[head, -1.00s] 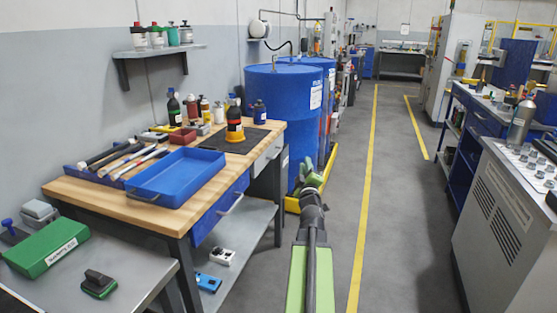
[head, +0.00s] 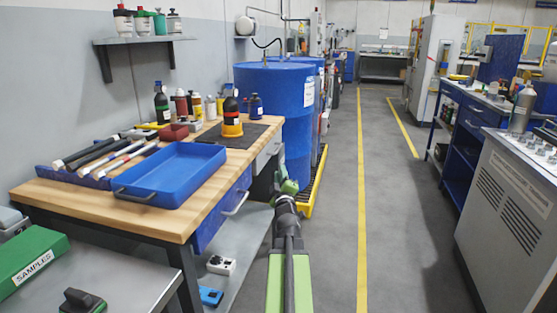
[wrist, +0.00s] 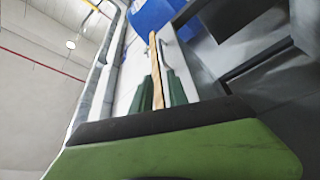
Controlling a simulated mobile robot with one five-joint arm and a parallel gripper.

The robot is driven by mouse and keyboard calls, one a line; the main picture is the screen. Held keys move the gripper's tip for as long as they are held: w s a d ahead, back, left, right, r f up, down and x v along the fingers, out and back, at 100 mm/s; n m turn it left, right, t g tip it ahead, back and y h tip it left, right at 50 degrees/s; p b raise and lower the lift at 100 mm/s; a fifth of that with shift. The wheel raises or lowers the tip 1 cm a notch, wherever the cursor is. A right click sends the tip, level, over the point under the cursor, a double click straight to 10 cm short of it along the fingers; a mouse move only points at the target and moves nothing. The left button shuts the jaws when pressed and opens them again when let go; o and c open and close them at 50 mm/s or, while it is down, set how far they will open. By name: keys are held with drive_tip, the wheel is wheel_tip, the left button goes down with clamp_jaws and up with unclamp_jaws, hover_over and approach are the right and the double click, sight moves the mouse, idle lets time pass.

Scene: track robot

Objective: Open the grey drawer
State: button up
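The grey drawer (head: 268,152) is at the far right end of the wooden workbench, just under the top, beyond the blue drawer. It looks closed, and its front is seen at a steep angle. My gripper (head: 284,187) is in front of the bench's far end, lower than the grey drawer in the picture and apart from it. In the wrist view my green fingers (wrist: 160,92) stand apart with nothing held between them. The bench's wooden edge (wrist: 155,65) shows behind them, with a pale surface beside it.
The blue drawer (head: 222,212) with a pale handle is nearer on the same bench (head: 75,198). A blue tray (head: 172,176) and bottles stand on top. Blue barrels (head: 275,105) stand behind it in a yellow-edged tray. The aisle floor (head: 335,230) to the right is clear.

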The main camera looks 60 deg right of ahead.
sight(278, 150)
drive_tip(key=p+x, duration=0.1)
drive_tip(key=x, duration=0.4)
drive_tip(key=p+x, duration=0.1)
drive_tip(key=x, duration=0.5)
drive_tip(key=f+p+x, duration=0.1)
drive_tip(key=x, duration=0.5)
drive_tip(key=shift+s+d+p, duration=0.1)
drive_tip(key=shift+d+p, duration=0.2)
drive_tip(key=shift+d, duration=0.1)
clamp_jaws()
idle(0.3)
